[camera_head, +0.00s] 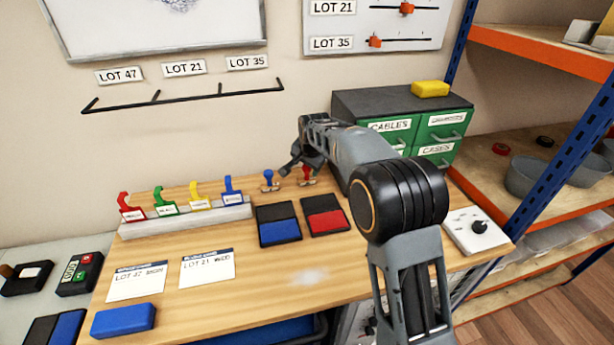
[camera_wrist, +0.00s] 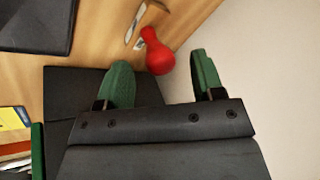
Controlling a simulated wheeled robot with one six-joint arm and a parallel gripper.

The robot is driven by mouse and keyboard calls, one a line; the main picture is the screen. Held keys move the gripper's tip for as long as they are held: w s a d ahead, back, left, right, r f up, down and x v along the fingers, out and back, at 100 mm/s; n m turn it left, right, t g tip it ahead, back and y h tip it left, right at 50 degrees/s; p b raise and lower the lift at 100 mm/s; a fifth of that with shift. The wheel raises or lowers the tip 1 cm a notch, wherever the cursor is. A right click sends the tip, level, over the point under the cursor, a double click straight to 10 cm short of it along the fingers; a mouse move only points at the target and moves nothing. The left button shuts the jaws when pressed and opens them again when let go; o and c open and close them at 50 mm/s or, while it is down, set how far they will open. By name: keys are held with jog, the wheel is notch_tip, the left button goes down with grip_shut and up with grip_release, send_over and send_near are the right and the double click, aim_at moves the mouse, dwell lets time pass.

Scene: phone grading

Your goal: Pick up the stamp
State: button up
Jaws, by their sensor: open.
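A stamp with a red handle (camera_head: 307,173) stands on the wooden bench just below my gripper (camera_head: 297,166). In the wrist view the stamp's round red knob (camera_wrist: 158,56) lies in line with the gap between the green fingertips of my gripper (camera_wrist: 161,66). The fingers are apart and hold nothing. I cannot tell whether the knob is between the fingertips or just beyond them. A stamp with a blue handle (camera_head: 268,178) stands a little to the left in the head view.
A blue ink pad (camera_head: 279,232) and a red ink pad (camera_head: 326,220) lie in front of the stamps. Coloured tags stand in a rack (camera_head: 184,226) to the left. A green drawer cabinet (camera_head: 450,125) stands behind my arm. The bench front is partly clear.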

aim_at(306, 174)
jog(key=shift+x, duration=1.6)
jog(key=shift+c, duration=0.3)
jog(key=c, duration=0.9)
